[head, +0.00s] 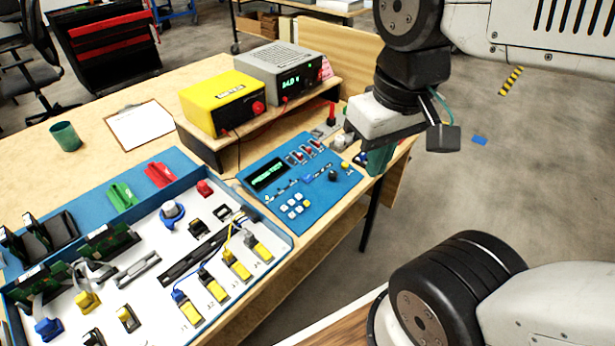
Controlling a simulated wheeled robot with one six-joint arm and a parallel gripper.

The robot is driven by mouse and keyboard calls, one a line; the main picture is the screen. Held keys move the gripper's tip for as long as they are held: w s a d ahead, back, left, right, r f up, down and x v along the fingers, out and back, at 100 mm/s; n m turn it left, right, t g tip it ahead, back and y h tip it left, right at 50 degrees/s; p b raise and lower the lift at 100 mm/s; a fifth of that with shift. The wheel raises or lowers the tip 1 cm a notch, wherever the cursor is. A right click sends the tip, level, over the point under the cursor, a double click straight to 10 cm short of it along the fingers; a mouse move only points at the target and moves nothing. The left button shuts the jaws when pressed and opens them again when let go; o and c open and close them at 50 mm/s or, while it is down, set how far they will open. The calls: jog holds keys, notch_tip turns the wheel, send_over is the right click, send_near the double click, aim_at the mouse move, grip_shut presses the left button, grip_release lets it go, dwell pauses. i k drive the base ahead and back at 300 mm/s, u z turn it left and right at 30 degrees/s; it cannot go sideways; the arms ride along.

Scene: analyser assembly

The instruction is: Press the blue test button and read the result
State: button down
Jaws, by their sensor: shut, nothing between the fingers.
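The blue control panel (325,204) lies on the bench in the middle of the head view. Its dark display (269,177) shows green text that looks like "PRESS TEST". A small blue part (308,179) sits among the panel's controls; I cannot tell whether it is the test button. My gripper (374,160) points down over the bench's right end, beyond the panel's upper right corner. It is shut and empty. Its fingertips are hard to make out.
A yellow box (222,102) and a grey meter (279,66) with a lit readout stand on a wooden shelf behind the panel. A blue-rimmed tray (268,236) of connectors and boards lies at left. A clipboard (140,125) and a green cup (65,136) stand farther back.

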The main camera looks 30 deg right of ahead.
aim_at(306, 177)
jog(key=k, duration=1.35)
jog(key=u, duration=0.8)
jog(key=i, duration=1.2)
jog(key=z, duration=0.3)
